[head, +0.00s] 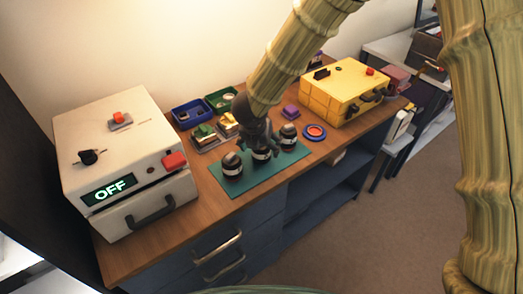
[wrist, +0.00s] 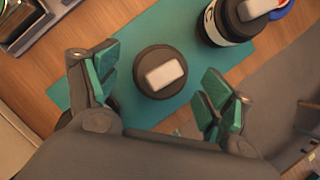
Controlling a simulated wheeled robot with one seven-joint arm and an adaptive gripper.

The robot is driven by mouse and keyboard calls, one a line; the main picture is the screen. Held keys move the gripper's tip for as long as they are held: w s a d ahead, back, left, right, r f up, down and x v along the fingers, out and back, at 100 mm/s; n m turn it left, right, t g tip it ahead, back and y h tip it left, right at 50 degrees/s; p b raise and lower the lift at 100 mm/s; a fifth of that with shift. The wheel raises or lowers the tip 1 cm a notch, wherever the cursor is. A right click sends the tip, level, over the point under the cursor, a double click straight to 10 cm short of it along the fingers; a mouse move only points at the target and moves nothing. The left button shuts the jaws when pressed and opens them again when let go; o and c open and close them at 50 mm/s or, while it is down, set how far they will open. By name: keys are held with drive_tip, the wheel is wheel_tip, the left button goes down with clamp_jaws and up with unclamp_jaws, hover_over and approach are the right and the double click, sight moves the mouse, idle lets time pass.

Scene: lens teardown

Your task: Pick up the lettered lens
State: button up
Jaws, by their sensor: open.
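Several-banded dark lenses stand upright on a teal mat (head: 225,190) in the head view: a left lens (head: 232,167), a middle lens (head: 261,154) and a right lens (head: 289,135). Each has a pale band; I cannot read letters there. My gripper (head: 262,143) is over the middle lens and partly hides it. In the wrist view my gripper (wrist: 157,88) is open, with a round dark lens (wrist: 160,58) with a white patch on top between its spread fingers. Another lens (wrist: 232,28) at the upper right has a white band with a dark mark.
A white box (head: 125,160) reading OFF stands at the left, and a yellow case (head: 345,90) at the right. Blue (head: 190,112) and green (head: 222,100) bins and a tray with metal parts (head: 207,137) lie behind the mat. A red-and-blue dish (head: 315,132) is right of it.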

drive_tip(key=shift+x, duration=1.3)
drive_tip(key=c, duration=1.1)
drive_tip(key=shift+r, duration=0.2)
